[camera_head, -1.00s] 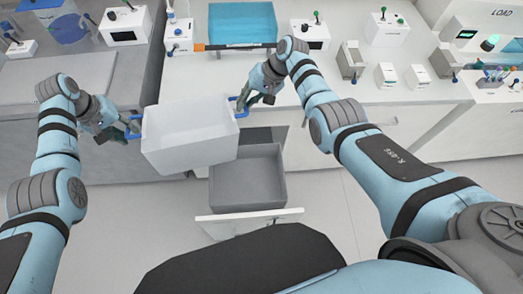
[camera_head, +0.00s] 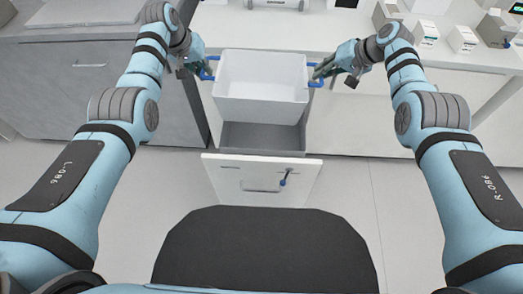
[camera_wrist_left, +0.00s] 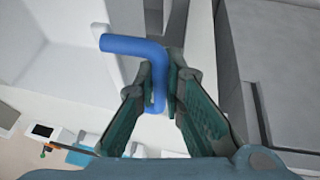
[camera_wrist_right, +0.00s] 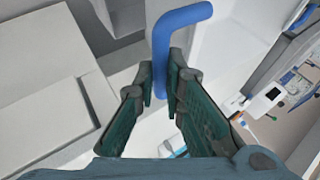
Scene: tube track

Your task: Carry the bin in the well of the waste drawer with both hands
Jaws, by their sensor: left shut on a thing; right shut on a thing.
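The white bin (camera_head: 262,88) hangs level between my grippers in the head view, over the open waste drawer. My left gripper (camera_head: 203,68) is shut on the bin's left blue handle (camera_wrist_left: 135,47). My right gripper (camera_head: 322,74) is shut on the right blue handle (camera_wrist_right: 178,25). The drawer's grey well (camera_head: 262,138) shows below and in front of the bin; the bin hides its back part. Whether the bin's bottom touches the well cannot be told. The white drawer front (camera_head: 262,178) stands out towards me.
A white counter (camera_head: 270,25) runs behind the bin, with small devices (camera_head: 462,38) at the back right. Grey cabinets (camera_head: 85,80) stand at the left. The floor (camera_head: 400,205) to the right of the drawer is clear.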

